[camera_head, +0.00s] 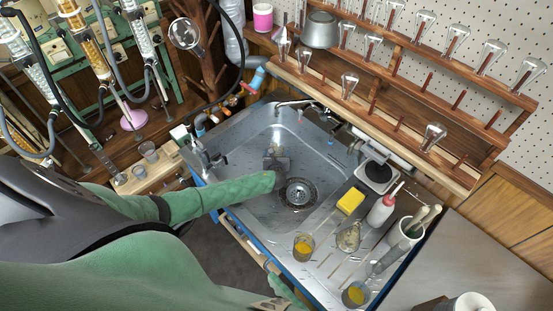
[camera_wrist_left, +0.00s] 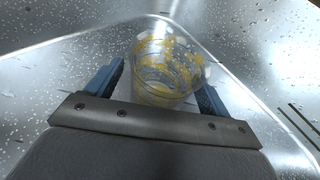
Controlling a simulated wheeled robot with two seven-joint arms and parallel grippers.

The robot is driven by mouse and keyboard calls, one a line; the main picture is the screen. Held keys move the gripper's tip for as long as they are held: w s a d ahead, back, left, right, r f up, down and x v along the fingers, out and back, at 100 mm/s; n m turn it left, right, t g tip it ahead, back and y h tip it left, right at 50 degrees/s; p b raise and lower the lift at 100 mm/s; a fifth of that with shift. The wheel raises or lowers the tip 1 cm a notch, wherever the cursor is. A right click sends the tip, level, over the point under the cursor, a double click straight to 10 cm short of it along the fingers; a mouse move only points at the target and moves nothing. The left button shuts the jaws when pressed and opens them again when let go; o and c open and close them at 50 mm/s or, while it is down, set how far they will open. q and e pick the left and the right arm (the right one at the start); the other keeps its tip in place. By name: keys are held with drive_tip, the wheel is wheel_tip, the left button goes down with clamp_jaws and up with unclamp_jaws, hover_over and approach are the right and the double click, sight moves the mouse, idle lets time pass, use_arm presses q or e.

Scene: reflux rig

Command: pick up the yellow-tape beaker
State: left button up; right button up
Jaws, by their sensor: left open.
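A clear beaker (camera_wrist_left: 168,68) with yellow patches on it shows in the left wrist view, standing on the wet metal of the sink. I cannot make out a separate band of tape. My left gripper (camera_wrist_left: 162,78) is open, its two blue fingers on either side of the beaker with small gaps. In the head view the left gripper (camera_head: 274,157) is low in the sink basin, left of the drain, and the beaker there is mostly hidden by it. My right gripper is not in view.
The sink (camera_head: 240,150) has a drain (camera_head: 297,194). On the drainboard are a yellow sponge (camera_head: 350,201), a red-capped bottle (camera_head: 381,210), a flask (camera_head: 349,238) and two beakers with yellow in them, one nearer the basin (camera_head: 303,248) and one at the front edge (camera_head: 355,295). A wooden rack holds glassware behind.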

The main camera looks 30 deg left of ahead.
use_arm(q)
drive_tip(key=c, duration=1.2)
drive_tip(key=shift+r, duration=0.25)
